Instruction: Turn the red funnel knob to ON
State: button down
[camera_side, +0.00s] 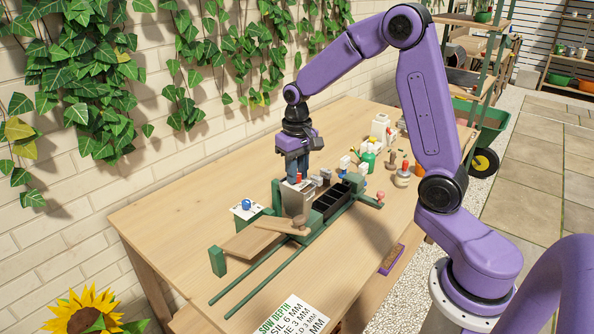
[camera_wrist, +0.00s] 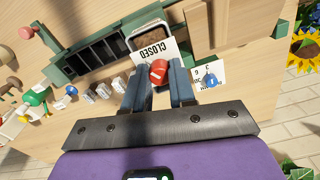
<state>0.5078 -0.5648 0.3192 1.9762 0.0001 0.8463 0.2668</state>
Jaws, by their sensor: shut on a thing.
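The red funnel knob (camera_wrist: 158,72) sits between the fingertips of my gripper (camera_wrist: 157,80) in the wrist view. The two fingers are shut on it from either side. A white label reading CLOSED (camera_wrist: 153,53) lies just beyond the knob, beside a grey hopper (camera_wrist: 140,33) holding brown material. In the side view my gripper (camera_side: 298,157) points down over the grey hopper box (camera_side: 295,198), and the red knob (camera_side: 298,177) shows just below the fingers. A pale slanted mark shows on the knob's top.
A black compartment tray (camera_side: 331,202) stands in a green frame beside the hopper. A blue knob (camera_side: 246,204) on a white plate is to the left. Small bottles and tools crowd the back right. The table's (camera_side: 160,215) left part is clear.

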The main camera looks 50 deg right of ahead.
jog(key=n, duration=0.5)
jog(key=shift+n, duration=0.3)
jog(key=n, duration=0.5)
jog(key=shift+n, duration=0.3)
jog(key=c, duration=0.9)
grip_release()
jog(key=shift+r, duration=0.1)
notch_tip(320, 180, up, 17)
jog(key=shift+r, duration=0.15)
jog(key=shift+a, duration=0.1)
